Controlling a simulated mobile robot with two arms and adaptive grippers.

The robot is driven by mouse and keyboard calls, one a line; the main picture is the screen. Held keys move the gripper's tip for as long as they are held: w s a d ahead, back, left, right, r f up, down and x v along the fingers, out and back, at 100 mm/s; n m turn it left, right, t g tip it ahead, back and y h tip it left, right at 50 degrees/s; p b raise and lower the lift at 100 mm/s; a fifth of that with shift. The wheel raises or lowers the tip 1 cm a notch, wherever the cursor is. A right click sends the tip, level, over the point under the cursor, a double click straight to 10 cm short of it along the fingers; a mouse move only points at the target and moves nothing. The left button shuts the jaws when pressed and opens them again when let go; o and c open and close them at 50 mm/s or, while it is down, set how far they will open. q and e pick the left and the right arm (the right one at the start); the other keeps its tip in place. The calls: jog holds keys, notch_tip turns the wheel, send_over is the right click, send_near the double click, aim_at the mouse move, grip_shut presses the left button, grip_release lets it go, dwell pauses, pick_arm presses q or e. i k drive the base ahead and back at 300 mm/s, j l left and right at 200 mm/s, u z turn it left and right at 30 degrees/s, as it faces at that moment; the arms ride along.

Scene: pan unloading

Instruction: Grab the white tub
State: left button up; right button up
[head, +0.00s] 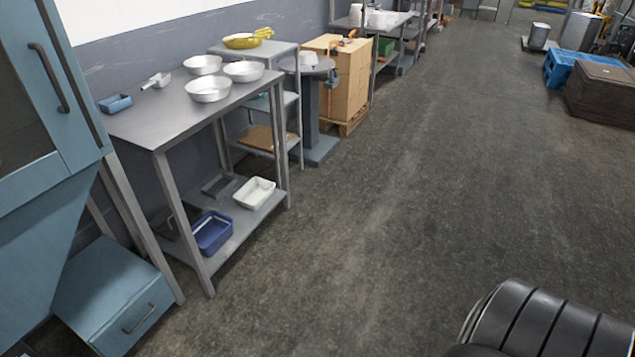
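A white rectangular tub (254,193) sits upright on the lower shelf of a grey metal table (165,128), near its right front corner. It looks empty and its open top faces up. A blue tub (212,233) stands on the same shelf, to the left and nearer. Neither of my grippers is in view.
Several metal bowls (209,90) and a small blue tray (115,104) are on the tabletop. The table legs frame the lower shelf. A blue cabinet (50,150) stands at left. The grey floor (400,200) to the right is clear.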

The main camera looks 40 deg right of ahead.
aim_at(251, 196)
jog(key=z, duration=0.85)
jog(key=i+l, duration=0.25)
jog(key=i, duration=0.3)
jog(key=i+l+u, duration=0.15)
jog(key=i, duration=0.45)
jog(key=i+l, duration=0.35)
jog(key=i, duration=0.2)
jog(key=i+l+u, duration=0.1)
jog(key=i+l, duration=0.2)
jog(key=i, duration=0.25)
